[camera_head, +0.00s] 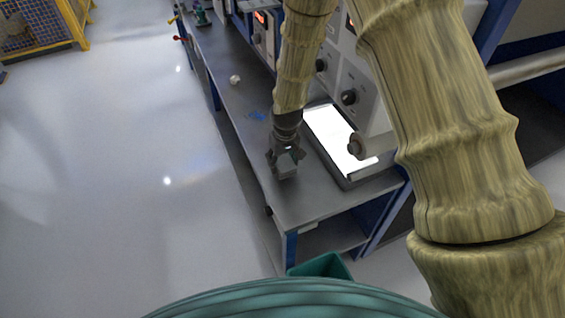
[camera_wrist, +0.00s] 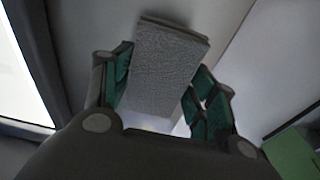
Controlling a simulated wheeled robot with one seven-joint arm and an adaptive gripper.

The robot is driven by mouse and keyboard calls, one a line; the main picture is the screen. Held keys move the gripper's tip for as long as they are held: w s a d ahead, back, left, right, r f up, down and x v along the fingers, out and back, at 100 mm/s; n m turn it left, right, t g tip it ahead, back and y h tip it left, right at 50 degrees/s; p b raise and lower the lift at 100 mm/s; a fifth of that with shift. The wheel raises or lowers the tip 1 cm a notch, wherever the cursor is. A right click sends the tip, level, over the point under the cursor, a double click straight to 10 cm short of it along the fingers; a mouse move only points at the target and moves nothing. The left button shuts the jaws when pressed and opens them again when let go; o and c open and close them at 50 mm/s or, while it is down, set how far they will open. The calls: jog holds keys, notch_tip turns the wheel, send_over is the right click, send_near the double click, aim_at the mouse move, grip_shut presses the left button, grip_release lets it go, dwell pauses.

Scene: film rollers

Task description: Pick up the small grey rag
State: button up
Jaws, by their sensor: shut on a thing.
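The small grey rag (camera_wrist: 165,65) shows in the wrist view as a flat, folded grey piece between the two green-padded fingers of my gripper (camera_wrist: 158,88). My gripper is shut on it. In the head view my gripper (camera_head: 286,160) is over the front part of the grey workbench, and the rag (camera_head: 287,168) shows at its fingertips. I cannot tell from these views how far the rag is above the bench top.
The grey bench (camera_head: 295,205) carries a bright light panel (camera_head: 338,132) right of my gripper, with knobbed machines behind. A small white object (camera_head: 235,79) and a blue mark (camera_head: 257,116) lie farther back. A green bin (camera_head: 322,267) stands below the bench's near end. Open floor lies left.

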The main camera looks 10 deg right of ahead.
jog(key=s+a+b, duration=0.1)
jog(key=s, duration=0.3)
jog(key=s+r+b, duration=0.1)
jog(key=s+b, duration=0.1)
jog(key=s, duration=0.3)
jog(key=s+a+b, duration=0.1)
jog(key=s, duration=0.3)
jog(key=shift+s+a+r, duration=0.2)
jog(key=shift+s+a, duration=0.15)
jog(key=shift+s, duration=0.05)
jog(key=o, duration=0.4)
jog(key=c, duration=0.4)
jog(key=shift+o, duration=0.2)
